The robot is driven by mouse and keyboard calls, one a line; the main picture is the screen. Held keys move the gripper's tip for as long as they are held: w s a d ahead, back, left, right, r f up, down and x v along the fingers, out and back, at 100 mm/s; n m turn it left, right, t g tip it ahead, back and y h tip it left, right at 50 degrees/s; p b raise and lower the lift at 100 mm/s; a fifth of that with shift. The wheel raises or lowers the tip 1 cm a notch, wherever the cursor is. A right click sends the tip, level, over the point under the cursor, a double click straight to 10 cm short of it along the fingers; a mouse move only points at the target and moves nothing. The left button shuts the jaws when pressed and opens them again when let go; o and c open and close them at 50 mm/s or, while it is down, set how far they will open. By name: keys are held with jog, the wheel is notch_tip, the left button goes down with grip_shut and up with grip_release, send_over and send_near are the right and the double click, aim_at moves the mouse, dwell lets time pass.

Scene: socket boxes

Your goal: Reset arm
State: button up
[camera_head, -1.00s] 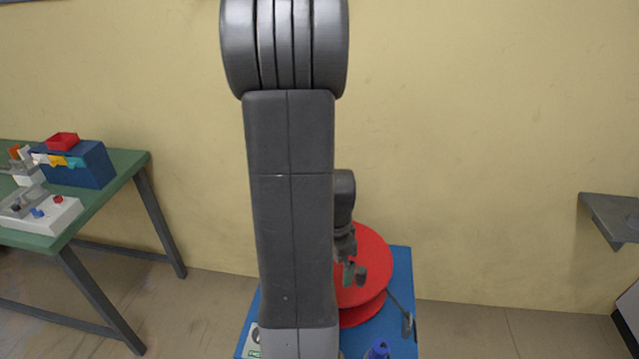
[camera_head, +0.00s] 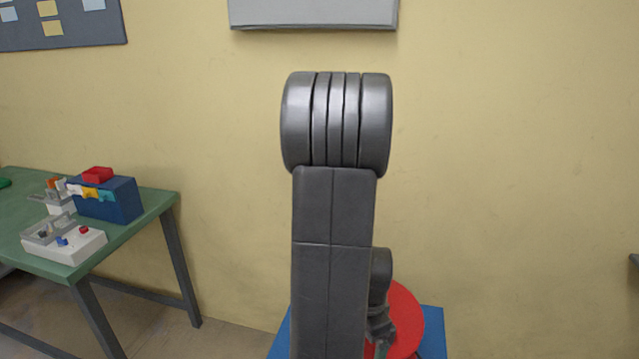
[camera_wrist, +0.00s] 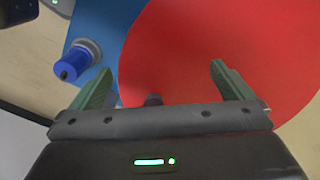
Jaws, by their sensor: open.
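My gripper (camera_wrist: 165,82) is open in the wrist view, with its two green fingers apart and nothing between them. It is over a red round disc (camera_wrist: 200,45), which fills much of that view. In the head view my arm stands upright in the middle and hides part of the scene. The red disc (camera_head: 408,318) shows to the right of my arm, on a blue surface (camera_head: 433,345). My gripper is only partly visible there, low beside the disc.
A blue knob-like part (camera_wrist: 75,62) stands on the blue surface beside the disc. A green table (camera_head: 150,210) at the left holds a blue box (camera_head: 120,203) and a white socket box (camera_head: 80,247). A yellow wall is behind. A grey panel (camera_head: 312,12) hangs above.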

aim_at(394, 330)
dwell(0.3)
jog(key=shift+w+a, duration=0.15)
jog(key=shift+a, duration=0.5)
notch_tip(394, 330, up, 8)
jog(key=p, duration=0.6)
jog(key=f+b, duration=0.3)
jog(key=f, duration=0.1)
jog(key=f+b, duration=0.3)
jog(key=f, duration=0.1)
jog(key=shift+a+f+b, duration=0.2)
jog(key=shift+f+b, duration=0.1)
jog(key=shift+b, duration=0.05)
jog(key=d, duration=0.3)
jog(key=w+d+p, duration=0.1)
jog(key=d, duration=0.4)
jog(key=shift+w+d+r+p, duration=0.15)
jog(key=shift+d+r+p, duration=0.15)
jog(key=shift+r+p, duration=0.1)
jog(key=w+d, duration=0.2)
jog(key=w+d+p, duration=0.1)
jog(key=w+d, duration=0.1)
jog(key=w, duration=0.1)
jog(key=shift+w+d, duration=0.1)
jog(key=shift+d, duration=0.05)
notch_tip(394, 330, up, 11)
jog(key=p, duration=0.8)
jog(key=shift+f, duration=0.15)
